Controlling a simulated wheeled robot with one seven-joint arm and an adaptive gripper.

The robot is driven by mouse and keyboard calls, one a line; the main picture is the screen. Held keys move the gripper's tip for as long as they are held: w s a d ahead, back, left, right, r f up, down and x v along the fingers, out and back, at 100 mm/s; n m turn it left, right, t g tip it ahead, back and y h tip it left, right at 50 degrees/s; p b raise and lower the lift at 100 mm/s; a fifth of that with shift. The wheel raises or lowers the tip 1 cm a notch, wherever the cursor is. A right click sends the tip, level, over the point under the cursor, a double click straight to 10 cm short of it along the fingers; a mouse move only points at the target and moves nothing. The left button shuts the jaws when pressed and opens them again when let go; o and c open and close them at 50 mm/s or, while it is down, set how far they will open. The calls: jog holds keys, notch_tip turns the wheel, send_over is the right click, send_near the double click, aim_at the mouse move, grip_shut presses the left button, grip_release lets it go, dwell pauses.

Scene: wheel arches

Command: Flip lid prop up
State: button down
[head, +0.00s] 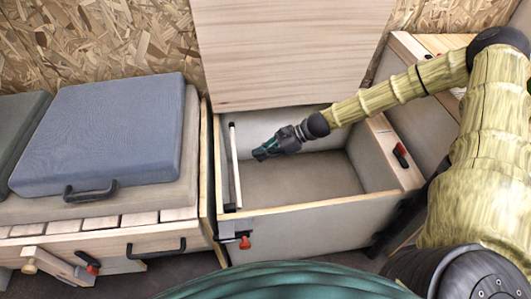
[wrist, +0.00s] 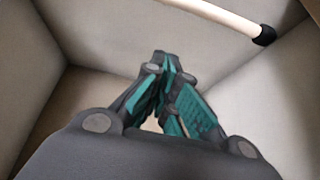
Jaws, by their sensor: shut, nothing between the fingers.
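The lid prop (head: 235,165) is a thin white rod with dark ends along the left wall of the open box. The wrist view shows the rod (wrist: 225,17) at the top, with a black end cap. The wooden lid (head: 290,50) stands raised at the back of the box. My gripper (head: 259,154) is inside the box opening, to the right of the rod and apart from it. Its teal fingers (wrist: 168,72) are closed together and empty, below the rod in the wrist view.
The box's front wall (head: 310,230) carries a grey latch with a red knob (head: 245,242) at left. A blue cushion (head: 105,130) lies on the left bench. A red-handled item (head: 401,155) is on the right rim. The box floor looks clear.

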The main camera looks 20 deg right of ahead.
aim_at(235, 161)
jog(key=w+a+b, duration=0.1)
jog(key=a+b, duration=0.2)
jog(key=a, duration=0.2)
jog(key=shift+w+a+r, duration=0.35)
jog(key=shift+a+r, duration=0.05)
dwell(0.3)
dwell(0.4)
